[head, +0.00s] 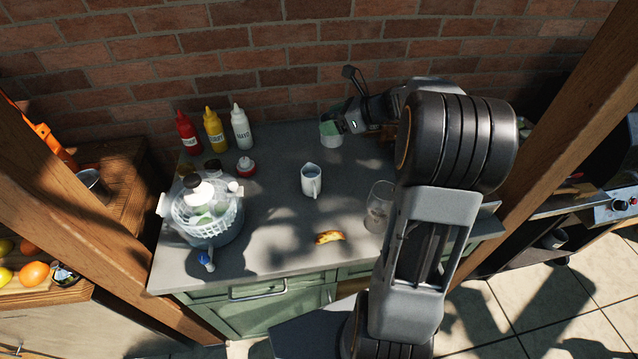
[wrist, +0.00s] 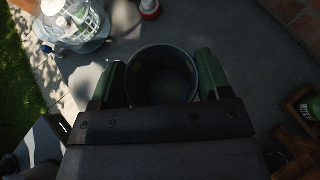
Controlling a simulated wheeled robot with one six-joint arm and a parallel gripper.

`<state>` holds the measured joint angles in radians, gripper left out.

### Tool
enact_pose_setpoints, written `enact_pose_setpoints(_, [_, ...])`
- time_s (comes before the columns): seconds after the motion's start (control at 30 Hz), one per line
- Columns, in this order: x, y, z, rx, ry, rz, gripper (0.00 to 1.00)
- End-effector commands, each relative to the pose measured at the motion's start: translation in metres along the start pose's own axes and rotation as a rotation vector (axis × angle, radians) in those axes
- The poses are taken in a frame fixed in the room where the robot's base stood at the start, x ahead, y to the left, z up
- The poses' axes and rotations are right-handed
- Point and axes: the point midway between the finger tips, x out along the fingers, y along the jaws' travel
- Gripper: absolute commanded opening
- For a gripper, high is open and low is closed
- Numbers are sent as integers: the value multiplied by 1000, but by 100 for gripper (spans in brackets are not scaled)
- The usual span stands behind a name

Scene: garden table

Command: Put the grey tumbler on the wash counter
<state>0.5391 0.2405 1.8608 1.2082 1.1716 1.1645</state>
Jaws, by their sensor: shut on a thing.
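The grey tumbler (head: 331,141) stands upright at the back of the grey-topped counter (head: 275,225), close to the brick wall; it looks pale in the head view. My gripper (head: 334,128) is shut on it, with green-padded fingers at its sides. In the wrist view the tumbler (wrist: 162,76) sits between the two fingers (wrist: 160,85), its open top facing the camera, and its inside looks dark and empty. I cannot tell whether its base touches the counter. I cannot tell which surface is the wash counter.
A white jug (head: 311,181), a clear glass (head: 378,208) and a yellow-brown food piece (head: 329,237) stand nearer the front. A salad spinner (head: 207,217), a red-lidded jar (head: 245,167) and sauce bottles (head: 214,131) are left. A wooden crate (wrist: 298,110) is close right in the wrist view.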

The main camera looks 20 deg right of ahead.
Motion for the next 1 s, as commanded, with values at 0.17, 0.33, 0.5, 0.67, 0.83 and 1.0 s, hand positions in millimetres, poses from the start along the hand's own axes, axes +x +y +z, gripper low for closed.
enact_pose_setpoints(0.17, [1, 48, -33, 6, 0, -19, 47])
enact_pose_setpoints(0.33, [-3, 76, -48, 15, 1, -33, 47])
enact_pose_setpoints(0.5, [-4, 74, -58, 26, 2, -40, 47])
enact_pose_setpoints(0.67, [-2, 40, -74, 31, 2, -41, 47])
enact_pose_setpoints(0.83, [2, -4, -93, 30, 1, -42, 47])
enact_pose_setpoints(1.0, [14, -28, -121, 28, 1, -41, 47])
